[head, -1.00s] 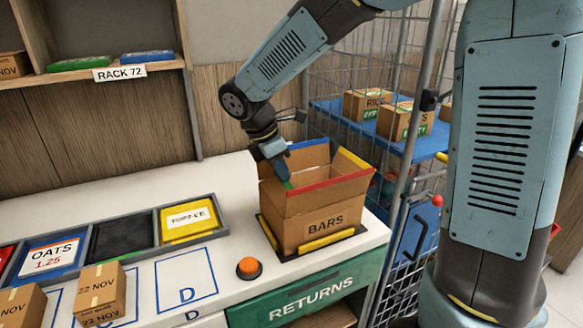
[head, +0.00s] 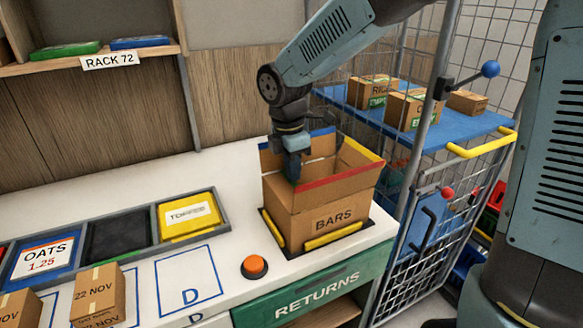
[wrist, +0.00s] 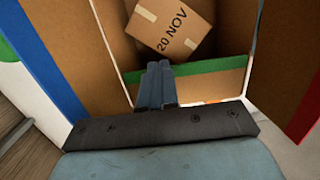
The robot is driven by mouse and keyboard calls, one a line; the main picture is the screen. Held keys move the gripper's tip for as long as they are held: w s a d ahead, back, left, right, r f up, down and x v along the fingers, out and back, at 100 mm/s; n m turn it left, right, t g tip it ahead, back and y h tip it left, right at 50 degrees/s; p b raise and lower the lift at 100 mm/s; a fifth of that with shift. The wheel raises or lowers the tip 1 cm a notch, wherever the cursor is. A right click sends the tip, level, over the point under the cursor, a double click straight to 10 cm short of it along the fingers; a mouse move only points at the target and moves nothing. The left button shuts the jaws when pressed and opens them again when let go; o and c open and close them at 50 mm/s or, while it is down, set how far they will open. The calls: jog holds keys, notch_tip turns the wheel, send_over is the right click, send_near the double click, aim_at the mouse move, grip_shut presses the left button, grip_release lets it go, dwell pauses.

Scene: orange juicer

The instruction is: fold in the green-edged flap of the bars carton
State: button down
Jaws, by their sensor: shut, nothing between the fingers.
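The bars carton (head: 325,212) stands open on the counter, its blue-edged, yellow-edged and red-edged flaps raised. My gripper (head: 293,172) is shut and empty, pointing down at the carton's left side. It hides the green-edged flap in the head view. In the wrist view the green-edged flap (wrist: 215,82) lies under my fingers (wrist: 157,72), its green edge towards the carton's inside. It seems to lean inward; how far, and whether my fingers touch it, I cannot tell. A box marked 20 NOV (wrist: 172,28) sits inside the carton.
The blue-edged flap (wrist: 42,62) and red-edged flap (wrist: 305,115) rise on either side of my fingers. A wire cage (head: 440,240) stands close on the right. An orange button (head: 254,266) and trays (head: 188,217) lie in front and left.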

jog(key=shift+s+d, duration=0.15)
jog(key=shift+r, duration=1.2)
notch_tip(320, 180, up, 13)
jog(key=s+d+f+m+t, duration=0.1)
jog(key=s+d+m+t, duration=0.1)
jog(key=s+d+m, duration=0.5)
jog(key=s+d+f+m+t, duration=0.2)
jog(key=s+d+m, duration=0.6)
jog(key=d+m, duration=0.9)
jog(key=d+t, duration=0.1)
jog(key=d, duration=0.1)
jog(key=shift+d+y, duration=0.35)
jog(key=shift+y, duration=0.05)
